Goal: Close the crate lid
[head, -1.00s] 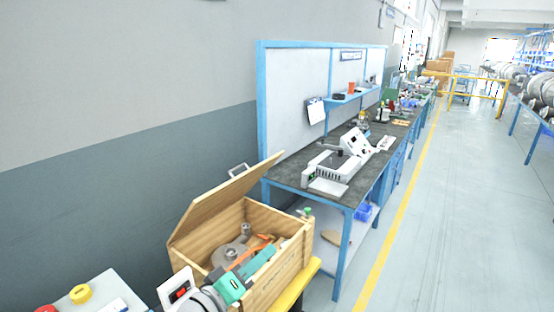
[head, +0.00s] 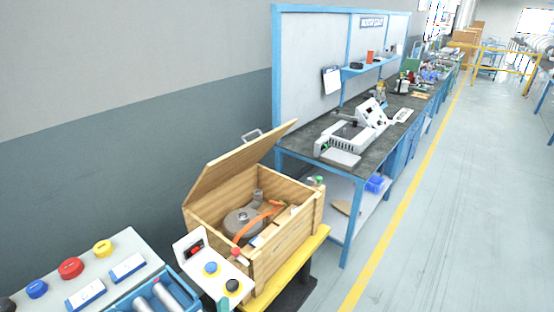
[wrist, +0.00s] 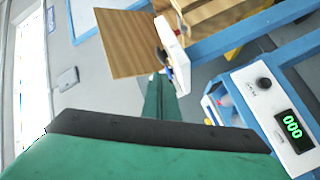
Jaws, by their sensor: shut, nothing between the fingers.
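The wooden crate (head: 285,247) stands on a yellow-topped stand, its lid (head: 238,168) hinged up and tilted open. A metal handle (head: 252,135) sits at the lid's upper edge. Inside lie a grey round metal part (head: 243,222) and an orange strap-like piece (head: 262,216). In the wrist view, a wooden panel that looks like the lid (wrist: 128,42) lies beyond my gripper (wrist: 160,112). My teal gripper with a dark pad is shut and empty, apart from the crate. In the head view only a small teal bit shows at the bottom edge.
A white control box (head: 212,268) with buttons stands close before the crate. A button panel (head: 85,268) and a blue tray (head: 150,300) are at lower left. A blue workbench (head: 350,170) stands behind the crate, right. The floor (head: 440,220) at right is clear.

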